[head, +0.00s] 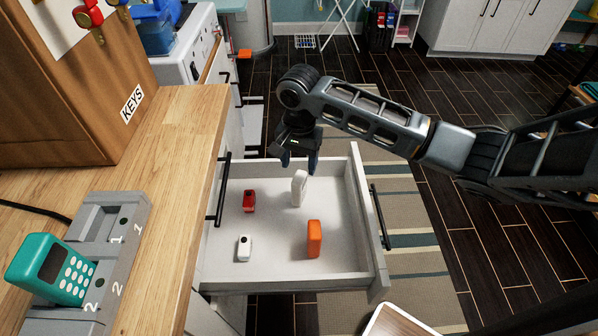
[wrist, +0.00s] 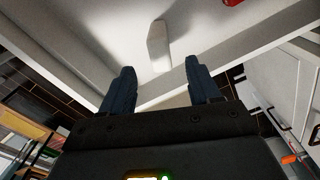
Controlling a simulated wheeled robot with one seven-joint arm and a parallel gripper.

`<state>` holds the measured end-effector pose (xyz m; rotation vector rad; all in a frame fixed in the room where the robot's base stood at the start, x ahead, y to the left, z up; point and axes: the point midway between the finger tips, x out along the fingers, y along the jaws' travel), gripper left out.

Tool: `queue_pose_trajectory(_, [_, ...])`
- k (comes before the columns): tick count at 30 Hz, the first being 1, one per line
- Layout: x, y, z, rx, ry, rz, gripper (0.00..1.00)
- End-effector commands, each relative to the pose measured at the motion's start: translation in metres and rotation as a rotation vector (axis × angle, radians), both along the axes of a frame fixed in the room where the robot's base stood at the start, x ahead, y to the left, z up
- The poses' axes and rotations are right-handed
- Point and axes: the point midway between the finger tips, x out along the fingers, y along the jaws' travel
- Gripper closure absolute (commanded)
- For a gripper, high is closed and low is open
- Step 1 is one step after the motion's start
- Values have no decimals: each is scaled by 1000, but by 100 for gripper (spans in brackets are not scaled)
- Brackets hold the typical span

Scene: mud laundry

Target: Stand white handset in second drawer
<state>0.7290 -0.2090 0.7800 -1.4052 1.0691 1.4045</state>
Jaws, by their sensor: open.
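A white handset (head: 299,188) stands upright in the open drawer (head: 276,280), towards its far side. It also shows in the wrist view (wrist: 158,46), ahead of the fingertips. My gripper (head: 300,160) is over the drawer's far part, just above and beyond the white handset. In the wrist view my gripper (wrist: 160,82) has its two dark fingers spread, with nothing between them. The handset is apart from both fingers in that view. I cannot tell from these views whether this open drawer is the second one.
The drawer also holds a red item (head: 249,200), an orange block-like item (head: 314,238) and a small white item with a black mark (head: 245,248). On the wooden counter (head: 185,150), a teal phone (head: 52,268) rests in a grey dock (head: 115,225) marked 1 and 2.

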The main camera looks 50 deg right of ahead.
Motion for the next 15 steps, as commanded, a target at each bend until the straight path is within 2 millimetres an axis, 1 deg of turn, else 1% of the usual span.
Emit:
queue_pose_trajectory(1, [1, 1, 12, 1, -3, 1, 38])
queue_pose_trajectory(6, [0, 1, 41, 1, -2, 1, 38])
queue_pose_trajectory(10, [0, 1, 56, 1, 0, 1, 38])
queue_pose_trajectory(15, [0, 0, 63, 1, 1, 0, 38])
